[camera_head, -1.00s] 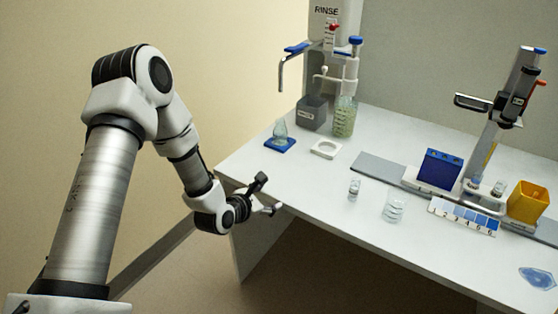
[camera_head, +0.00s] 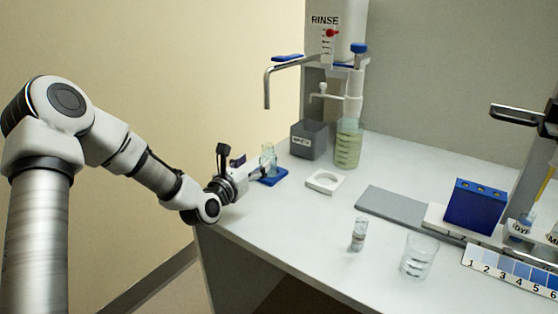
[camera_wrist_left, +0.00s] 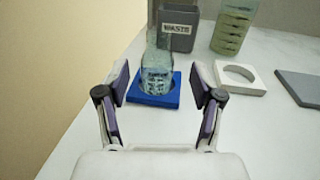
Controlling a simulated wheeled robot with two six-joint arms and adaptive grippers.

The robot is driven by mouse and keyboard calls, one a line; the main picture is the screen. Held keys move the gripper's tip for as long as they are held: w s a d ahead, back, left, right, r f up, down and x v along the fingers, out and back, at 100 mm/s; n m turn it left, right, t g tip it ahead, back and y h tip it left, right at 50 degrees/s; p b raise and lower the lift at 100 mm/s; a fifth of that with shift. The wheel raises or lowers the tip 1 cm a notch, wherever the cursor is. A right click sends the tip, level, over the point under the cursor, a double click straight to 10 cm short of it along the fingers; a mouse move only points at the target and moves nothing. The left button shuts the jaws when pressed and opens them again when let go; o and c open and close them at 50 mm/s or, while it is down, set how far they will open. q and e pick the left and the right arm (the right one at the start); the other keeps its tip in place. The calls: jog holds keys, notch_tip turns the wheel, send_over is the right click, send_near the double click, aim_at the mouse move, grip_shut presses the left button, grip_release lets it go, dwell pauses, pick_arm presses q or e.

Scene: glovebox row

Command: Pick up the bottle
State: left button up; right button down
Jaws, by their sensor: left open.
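A small clear glass bottle (camera_head: 268,156) stands upright on a square blue base at the table's left side. In the left wrist view the bottle (camera_wrist_left: 157,68) stands just ahead, lined up between the two fingers. My left gripper (camera_head: 251,168) is open and empty, reaching over the table's left edge from the near side. In the wrist view the open gripper (camera_wrist_left: 161,90) has one finger on each side, apart from the bottle. In the head view the gripper partly covers the bottle's lower part. My right gripper is not in view.
The blue base (camera_head: 274,179) has a grey waste box (camera_head: 309,140), a graduated bottle of greenish liquid (camera_head: 348,145) and a white ring holder (camera_head: 325,182) near it. A vial (camera_head: 359,233) and a beaker (camera_head: 419,256) stand further right. The table's front left is clear.

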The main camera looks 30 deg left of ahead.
aim_at(265, 152)
pick_arm(q)
jog(key=w, duration=0.5)
jog(key=w+a+b, duration=0.1)
jog(key=w, duration=0.1)
jog(key=shift+w, duration=0.4)
jog(key=shift+s+r, duration=0.1)
grip_shut()
